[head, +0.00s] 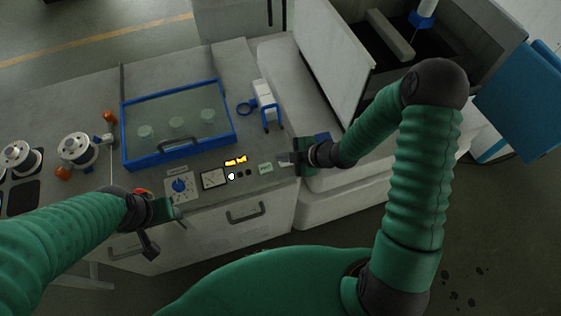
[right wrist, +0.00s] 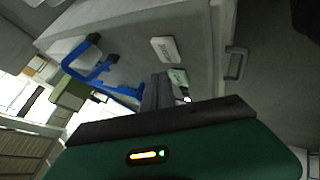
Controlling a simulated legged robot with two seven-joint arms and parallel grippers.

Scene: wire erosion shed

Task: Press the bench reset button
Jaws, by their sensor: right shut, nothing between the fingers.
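The bench's control panel carries a row of small round buttons, one of them lit white (head: 231,176), below an orange display (head: 235,160). A pale green label (head: 265,168) sits to their right; its text is too small to read. I cannot tell for sure which part is the reset button. My right gripper (head: 285,159) is shut and empty, just right of the green label. In the right wrist view its fingers (right wrist: 157,92) point toward the green label (right wrist: 178,77), with a small white spot (right wrist: 187,99) beside them. My left gripper (head: 166,215) hangs over the bench's front edge, its fingers unclear.
A blue-framed clear-lidded box (head: 180,122) stands behind the panel. A drawer handle (head: 245,212) is on the bench front.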

